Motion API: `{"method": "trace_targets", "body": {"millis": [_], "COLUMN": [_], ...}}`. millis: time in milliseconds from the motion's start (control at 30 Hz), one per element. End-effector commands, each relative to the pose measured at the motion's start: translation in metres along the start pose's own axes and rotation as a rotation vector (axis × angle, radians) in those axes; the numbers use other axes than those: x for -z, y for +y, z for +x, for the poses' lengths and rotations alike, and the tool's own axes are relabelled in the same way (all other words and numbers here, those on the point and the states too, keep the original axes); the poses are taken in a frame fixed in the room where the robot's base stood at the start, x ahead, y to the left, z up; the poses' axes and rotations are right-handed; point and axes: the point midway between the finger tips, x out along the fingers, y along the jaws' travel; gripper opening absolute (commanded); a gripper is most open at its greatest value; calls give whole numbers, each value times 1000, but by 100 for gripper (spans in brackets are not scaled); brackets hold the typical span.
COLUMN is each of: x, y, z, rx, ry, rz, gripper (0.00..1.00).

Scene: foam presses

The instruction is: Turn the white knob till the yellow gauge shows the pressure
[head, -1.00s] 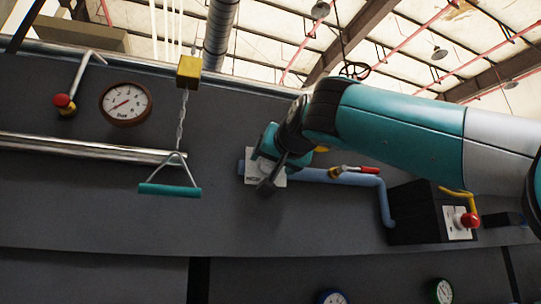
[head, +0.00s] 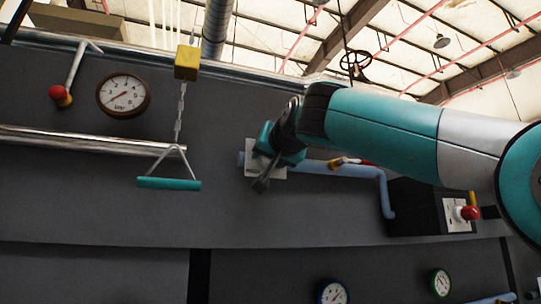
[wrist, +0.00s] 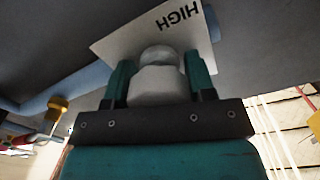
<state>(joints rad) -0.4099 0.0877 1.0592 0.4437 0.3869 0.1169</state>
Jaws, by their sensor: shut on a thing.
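The white knob (wrist: 157,82) is round and stands out from a white plate marked HIGH (wrist: 125,48) in the wrist view. My gripper (wrist: 160,78) has one teal finger on each side of the knob and is shut on it. In the head view my gripper (head: 263,180) is at the wall in front of the white plate (head: 280,173), hiding the knob. I see no yellow gauge in either view.
A brown-rimmed gauge (head: 123,95) is at the upper left; blue (head: 332,292) and green (head: 440,282) gauges are low. A teal handle (head: 169,184) hangs left of my gripper. A blue pipe (head: 350,171) and black box (head: 415,207) are to the right.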

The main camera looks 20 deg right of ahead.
Motion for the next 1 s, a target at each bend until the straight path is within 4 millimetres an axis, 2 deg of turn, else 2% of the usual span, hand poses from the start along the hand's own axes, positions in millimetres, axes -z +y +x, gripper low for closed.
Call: {"method": "trace_targets", "body": {"millis": [367,1000], "x": [0,-1], "y": [1,2], "z": [0,0], "rx": [-2,0], "ry": [2,4], "rz": [183,785], "gripper": [26,26]}}
